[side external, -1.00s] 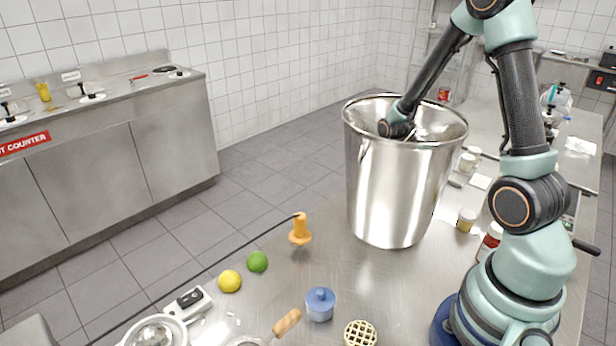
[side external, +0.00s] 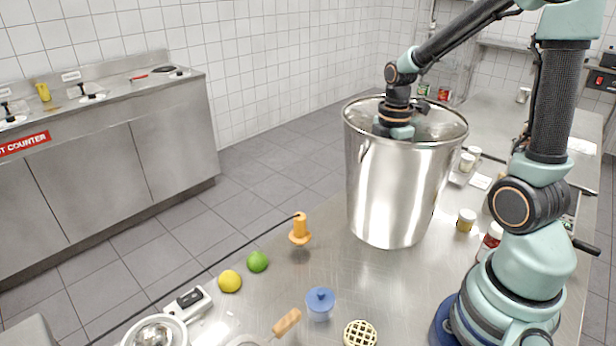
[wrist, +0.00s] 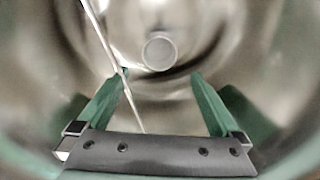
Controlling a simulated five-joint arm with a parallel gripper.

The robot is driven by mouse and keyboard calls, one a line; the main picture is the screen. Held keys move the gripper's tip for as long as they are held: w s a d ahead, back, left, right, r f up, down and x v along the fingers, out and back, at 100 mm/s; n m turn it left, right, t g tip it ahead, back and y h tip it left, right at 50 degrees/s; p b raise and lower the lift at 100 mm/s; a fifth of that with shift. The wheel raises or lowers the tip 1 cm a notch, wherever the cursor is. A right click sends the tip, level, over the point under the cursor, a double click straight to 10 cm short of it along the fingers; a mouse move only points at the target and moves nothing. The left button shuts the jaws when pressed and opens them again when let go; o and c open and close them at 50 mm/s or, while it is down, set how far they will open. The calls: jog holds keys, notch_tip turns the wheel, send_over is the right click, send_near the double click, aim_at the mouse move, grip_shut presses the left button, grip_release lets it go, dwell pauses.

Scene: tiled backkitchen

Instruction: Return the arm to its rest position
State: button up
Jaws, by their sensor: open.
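My gripper shows in the wrist view (wrist: 162,82) with its two green fingers spread apart and nothing between them. It points down into the large steel pot (side external: 395,190). In the side external view the fingertips are hidden behind the pot's wall, and my wrist is at the mouth of the pot. In the wrist view a small round pale thing (wrist: 159,52) lies beyond the fingertips, inside the pot. A thin light rod (wrist: 105,45) slants past the left finger. I cannot tell whether they touch.
The pot's rim surrounds my wrist. Small jars (side external: 466,220) stand right of the pot.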

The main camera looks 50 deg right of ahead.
notch_tip(320, 180, down, 11)
notch_tip(320, 180, up, 31)
jog(key=shift+w+a+r, duration=0.2)
jog(key=shift+w+a, duration=0.85)
jog(key=shift+w, duration=0.1)
jog(key=shift+w+a+r, duration=0.2)
jog(key=shift+w+a, duration=0.9)
jog(key=shift+w, duration=0.05)
jog(key=shift+w+a+r, duration=0.2)
jog(key=shift+w+a, duration=0.85)
jog(key=shift+w, duration=0.1)
